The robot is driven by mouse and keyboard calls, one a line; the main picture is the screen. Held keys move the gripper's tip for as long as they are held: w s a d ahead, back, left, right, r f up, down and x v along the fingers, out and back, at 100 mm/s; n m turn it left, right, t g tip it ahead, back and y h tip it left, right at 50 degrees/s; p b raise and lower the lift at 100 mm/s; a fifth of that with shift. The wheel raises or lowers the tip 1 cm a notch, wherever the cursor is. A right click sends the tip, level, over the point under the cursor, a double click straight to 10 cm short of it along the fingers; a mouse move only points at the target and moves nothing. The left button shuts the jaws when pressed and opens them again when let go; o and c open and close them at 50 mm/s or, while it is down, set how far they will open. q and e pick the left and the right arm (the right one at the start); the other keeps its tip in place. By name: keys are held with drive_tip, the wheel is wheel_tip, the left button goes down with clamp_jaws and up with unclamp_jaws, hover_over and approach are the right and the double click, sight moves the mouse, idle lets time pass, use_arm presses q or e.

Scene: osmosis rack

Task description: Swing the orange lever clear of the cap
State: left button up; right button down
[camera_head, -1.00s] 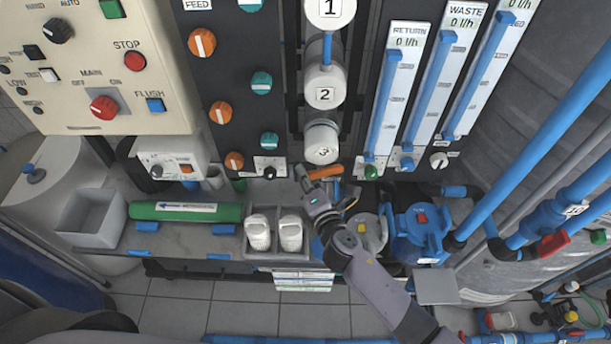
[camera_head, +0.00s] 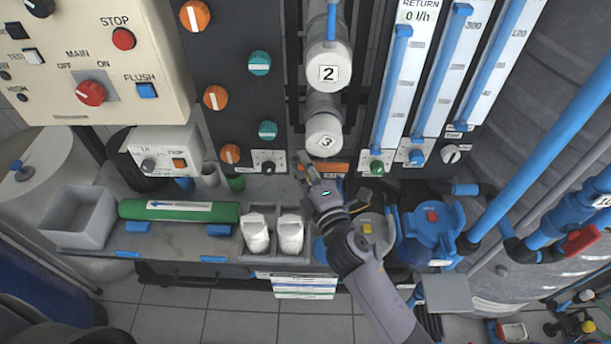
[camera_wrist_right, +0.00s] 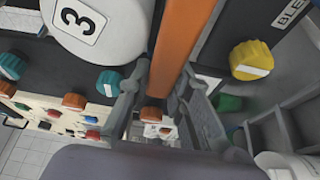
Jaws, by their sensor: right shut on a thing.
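The orange lever (camera_head: 328,168) sits just below the white end cap marked 3 (camera_head: 325,138) in the head view. My right gripper (camera_head: 307,166) reaches up from below to the lever's left end. In the right wrist view the orange lever (camera_wrist_right: 178,42) runs down between the two fingers of my right gripper (camera_wrist_right: 168,92), which is shut on it. The fingers hide part of the lever's end. My left gripper is not in view.
The tube marked 2 (camera_head: 328,72) is above. White bottles (camera_head: 256,235) stand in a grey holder below. A blue filter housing (camera_head: 432,225) is to the right.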

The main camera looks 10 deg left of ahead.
idle(0.3)
drive_tip(key=c, duration=1.4)
unclamp_jaws()
drive_tip(key=shift+c, duration=0.2)
